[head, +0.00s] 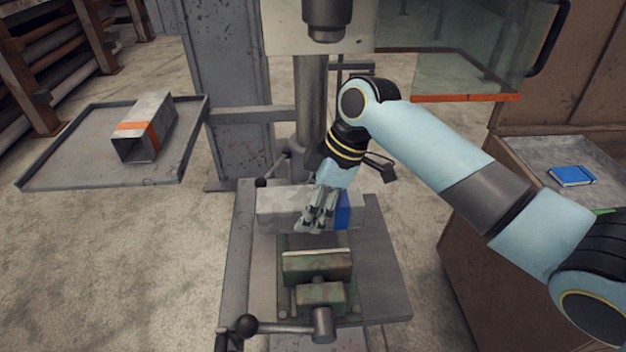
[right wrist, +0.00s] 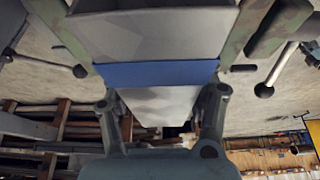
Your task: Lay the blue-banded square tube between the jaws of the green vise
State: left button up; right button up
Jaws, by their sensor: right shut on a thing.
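The blue-banded square tube (head: 283,207) is grey and lies level, crosswise over the back part of the green vise (head: 317,262). Its blue band (head: 342,213) shows just right of my right gripper (head: 316,222), which is shut on the tube from above. In the right wrist view the tube (right wrist: 150,35) runs between the two fingers (right wrist: 160,106), with green vise parts (right wrist: 62,28) on both sides. The vise's front jaw stands clear in front of the tube; the rear jaw is hidden. I cannot tell whether the tube touches the vise bed. My left gripper is out of view.
The drill press column (head: 311,100) and spindle stand behind the vise. The vise handle (head: 246,326) sticks out at front left. An orange-banded square tube (head: 158,108) lies on a tray (head: 70,150) at left. A blue book (head: 572,176) lies on a tray at right.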

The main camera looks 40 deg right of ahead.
jog(key=shift+d+r, duration=0.2)
jog(key=shift+r, duration=0.05)
jog(key=shift+d+f, duration=0.1)
jog(key=shift+f, duration=0.15)
notch_tip(320, 180, down, 2)
jog(key=b, duration=0.3)
jog(key=shift+f, duration=0.25)
jog(key=shift+f+b, duration=1)
jog(key=shift+f, duration=1.1)
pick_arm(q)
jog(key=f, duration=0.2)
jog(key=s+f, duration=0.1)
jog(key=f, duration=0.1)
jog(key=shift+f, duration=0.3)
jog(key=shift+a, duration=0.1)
pick_arm(e)
jog(key=o, duration=1.7)
